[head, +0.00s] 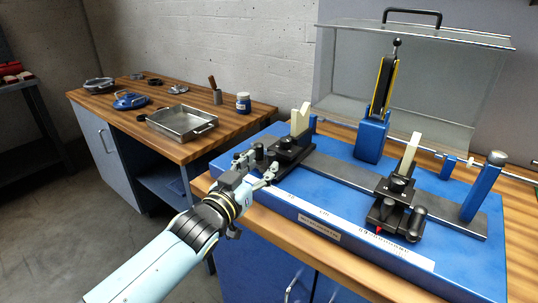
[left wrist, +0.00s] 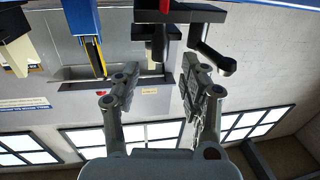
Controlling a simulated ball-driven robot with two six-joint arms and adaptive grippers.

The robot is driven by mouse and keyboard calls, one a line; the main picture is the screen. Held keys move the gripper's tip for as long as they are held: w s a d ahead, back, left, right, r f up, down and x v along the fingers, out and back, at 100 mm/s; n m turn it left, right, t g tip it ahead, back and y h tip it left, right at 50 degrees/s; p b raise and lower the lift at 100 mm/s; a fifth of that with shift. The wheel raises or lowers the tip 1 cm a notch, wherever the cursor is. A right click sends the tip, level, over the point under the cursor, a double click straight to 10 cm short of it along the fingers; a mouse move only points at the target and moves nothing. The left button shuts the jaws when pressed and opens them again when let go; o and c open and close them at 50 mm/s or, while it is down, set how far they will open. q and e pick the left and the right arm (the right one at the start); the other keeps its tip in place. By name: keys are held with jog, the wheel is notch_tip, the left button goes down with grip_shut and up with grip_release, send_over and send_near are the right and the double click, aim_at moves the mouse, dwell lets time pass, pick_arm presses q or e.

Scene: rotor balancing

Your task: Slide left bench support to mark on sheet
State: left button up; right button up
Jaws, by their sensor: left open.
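The left bench support (head: 292,146) is a black carriage with a cream upright block, standing on the grey rail at the left end of the blue bench. Its dark carriage also shows at the top of the left wrist view (left wrist: 185,14), with a dark knob (left wrist: 156,40) and a bent lever (left wrist: 213,58). My left gripper (head: 256,169) is open at the carriage's front left. In the left wrist view its fingers (left wrist: 158,80) are apart, with the knob ahead of the gap; contact is unclear. The white sheet strip (head: 330,217) lies along the bench front; its mark is too small to read.
The right support (head: 397,188) stands further right on the rail (head: 340,177). A blue post with a yellow-edged black part (head: 382,90) and a clear cover (head: 400,75) are behind. A side table holds a metal tray (head: 182,123) and a blue jar (head: 243,102).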

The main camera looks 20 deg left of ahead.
aim_at(269, 157)
pick_arm(q)
jog(key=shift+w+d, duration=0.15)
jog(key=shift+w, duration=2.1)
grip_shut()
